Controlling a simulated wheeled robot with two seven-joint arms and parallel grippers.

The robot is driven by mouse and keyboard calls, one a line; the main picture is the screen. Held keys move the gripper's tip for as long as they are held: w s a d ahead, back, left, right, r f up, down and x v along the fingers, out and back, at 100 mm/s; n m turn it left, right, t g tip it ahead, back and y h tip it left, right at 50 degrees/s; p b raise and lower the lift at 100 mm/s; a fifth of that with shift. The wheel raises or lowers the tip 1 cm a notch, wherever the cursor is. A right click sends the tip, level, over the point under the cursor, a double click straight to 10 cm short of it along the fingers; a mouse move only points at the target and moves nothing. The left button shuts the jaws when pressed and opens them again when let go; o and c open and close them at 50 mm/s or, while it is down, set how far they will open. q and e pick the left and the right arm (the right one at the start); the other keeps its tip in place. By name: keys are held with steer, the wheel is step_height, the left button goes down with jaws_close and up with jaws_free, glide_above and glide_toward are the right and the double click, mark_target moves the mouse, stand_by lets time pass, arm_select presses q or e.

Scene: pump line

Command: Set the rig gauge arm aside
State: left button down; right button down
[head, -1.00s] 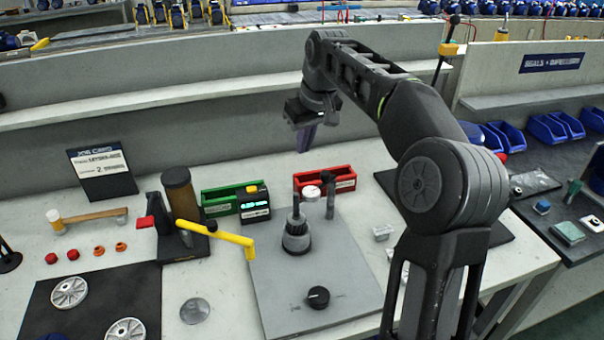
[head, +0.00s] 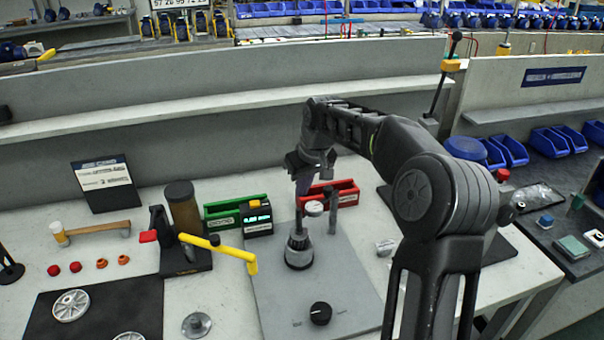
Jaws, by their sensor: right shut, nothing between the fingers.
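The rig gauge arm (head: 333,212) is a dark grey upright piece on the grey rig plate (head: 345,268), with a pale round disc (head: 314,208) at its left. It stands just behind and right of a grey stepped pump part (head: 299,250). My right gripper (head: 303,188) is shut and empty, fingers pointing down. In the picture it hangs just above and left of the disc; I cannot tell whether it touches anything. It hides a little of what lies behind it. My left gripper is out of view.
A red bin (head: 347,188) and a green bin (head: 222,212) stand behind the plate, with a small display box (head: 258,219). A yellow lever (head: 228,248) reaches over the plate's left edge. A black knob (head: 320,313) is at the plate's front.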

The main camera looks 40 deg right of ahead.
mark_target(319, 207)
steer(key=s, duration=0.2)
steer(key=shift+s+a+r, duration=0.1)
steer(key=shift+s+a, duration=0.1)
steer(key=shift+s, duration=0.2)
steer(key=shift+s+n, duration=0.4)
steer(key=shift+n, duration=0.1)
steer(key=shift+s+n+y, duration=0.4)
steer(key=shift+s+n, duration=0.05)
steer(key=shift+n, duration=0.25)
steer(key=s+n, duration=0.1)
steer(key=s+n+y, duration=0.1)
steer(key=n, duration=0.1)
steer(key=shift+s+d, duration=0.1)
steer(key=shift+d, duration=0.2)
steer(key=shift+s+d+n+b, duration=0.1)
steer(key=shift+s+n+b, duration=0.2)
steer(key=shift+b, duration=0.1)
steer(key=shift+s+d+b, duration=0.6)
steer(key=shift+s+d, duration=0.45)
steer(key=shift+s, duration=0.3)
